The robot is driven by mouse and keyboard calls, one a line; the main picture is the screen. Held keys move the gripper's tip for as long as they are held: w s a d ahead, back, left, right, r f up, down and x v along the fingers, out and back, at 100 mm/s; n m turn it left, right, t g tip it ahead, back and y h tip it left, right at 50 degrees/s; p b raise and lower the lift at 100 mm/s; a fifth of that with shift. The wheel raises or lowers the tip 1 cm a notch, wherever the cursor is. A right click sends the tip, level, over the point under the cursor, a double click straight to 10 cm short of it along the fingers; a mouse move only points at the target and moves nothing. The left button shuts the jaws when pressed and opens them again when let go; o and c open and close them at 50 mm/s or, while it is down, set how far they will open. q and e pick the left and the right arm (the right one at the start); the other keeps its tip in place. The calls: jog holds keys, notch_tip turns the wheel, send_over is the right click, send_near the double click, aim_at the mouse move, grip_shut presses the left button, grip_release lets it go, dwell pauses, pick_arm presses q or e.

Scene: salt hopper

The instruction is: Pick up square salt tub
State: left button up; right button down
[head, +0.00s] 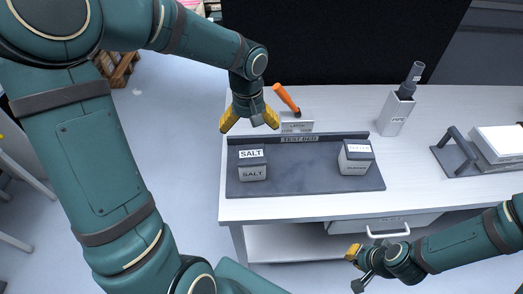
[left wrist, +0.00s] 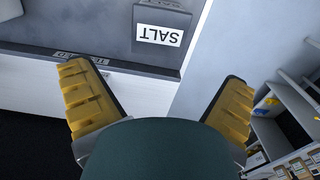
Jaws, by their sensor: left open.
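The square salt tub (head: 253,168), grey with white SALT labels, stands at the left end of the dark "TEST BED" tray (head: 300,183). It also shows at the top of the left wrist view (left wrist: 162,22). My left gripper (head: 250,121) is open and empty, with yellow fingers, above the tray's back left corner. In the left wrist view its fingers (left wrist: 157,98) are spread wide and the tub lies beyond them. My right gripper (head: 356,268) is low in front of the table's edge, right of centre; its finger spread is unclear.
A second grey square tub (head: 356,158) stands at the tray's right end. An orange-handled tool (head: 286,98) stands behind the tray by a small labelled block (head: 297,127). A pale holder (head: 396,114) and a rack (head: 461,153) are to the right. The tray's middle is clear.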

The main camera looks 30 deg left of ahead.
aim_at(251, 156)
pick_arm(q)
notch_tip(251, 156, down, 8)
jog(key=shift+w+f+b, duration=0.1)
jog(key=shift+f+b, duration=0.05)
jog(key=shift+b, duration=0.45)
jog(key=shift+f, duration=0.45)
jog(key=shift+d+f+b, duration=0.1)
jog(key=shift+f+b, duration=0.3)
jog(key=shift+f, duration=1.95)
jog(key=c, duration=1.1)
